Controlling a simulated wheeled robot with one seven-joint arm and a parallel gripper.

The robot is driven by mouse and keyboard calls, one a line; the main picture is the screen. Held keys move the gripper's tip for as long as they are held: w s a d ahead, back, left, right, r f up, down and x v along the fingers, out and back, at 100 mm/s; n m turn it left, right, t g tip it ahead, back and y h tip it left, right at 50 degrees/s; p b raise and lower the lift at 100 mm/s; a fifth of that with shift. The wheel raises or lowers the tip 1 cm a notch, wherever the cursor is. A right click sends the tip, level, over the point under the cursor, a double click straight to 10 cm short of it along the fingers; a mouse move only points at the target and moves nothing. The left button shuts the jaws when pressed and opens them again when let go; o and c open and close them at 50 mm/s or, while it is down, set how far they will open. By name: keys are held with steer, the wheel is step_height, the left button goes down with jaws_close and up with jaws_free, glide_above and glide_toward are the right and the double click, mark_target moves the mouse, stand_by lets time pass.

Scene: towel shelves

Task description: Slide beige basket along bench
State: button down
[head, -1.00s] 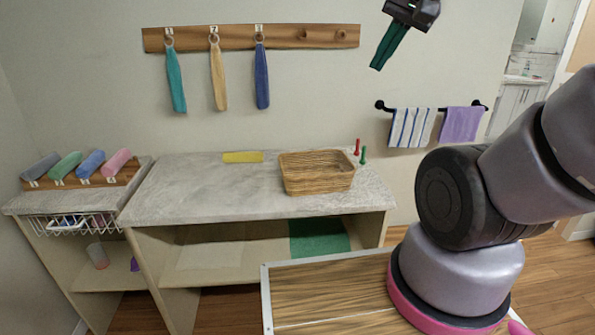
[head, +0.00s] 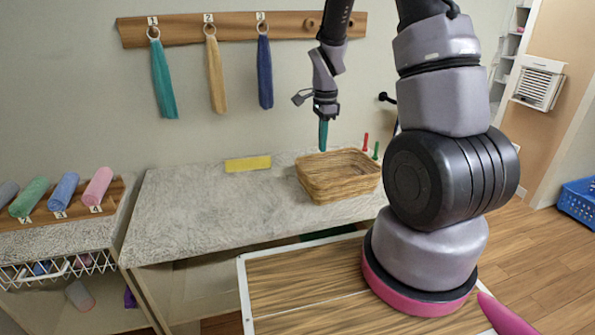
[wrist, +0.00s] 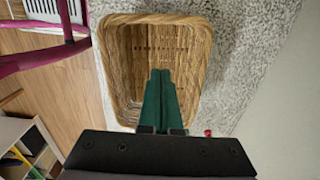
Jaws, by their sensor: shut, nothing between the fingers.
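The beige wicker basket (head: 338,187) stands upright on the right part of the grey bench top (head: 210,215) and looks empty. A yellow strip (head: 248,163) lies on the bench to its left, near the wall. My gripper (head: 323,148) points down with its green fingers shut and empty, over the basket's back left part. In the wrist view the shut fingers (wrist: 160,85) show in front of the basket opening (wrist: 135,60). I cannot tell whether the fingertips reach below the rim.
A red peg (head: 365,142) and a green peg (head: 376,150) stand behind the basket. Towels hang from a wall rack (head: 185,27) above. Rolled towels (head: 65,192) lie on the left shelf.

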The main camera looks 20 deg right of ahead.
step_height(320, 180, down, 10)
steer(key=shift+a+r, duration=0.1)
steer(key=a, duration=0.3)
steer(key=shift+f, duration=0.35)
steer(key=shift+a, duration=0.45)
steer(key=a, duration=1.6)
steer(key=s+a, duration=0.1)
steer(key=a, duration=3)
steer(key=shift+s+a, duration=0.25)
steer(key=shift+a, duration=0.05)
steer(key=shift+d, duration=0.1)
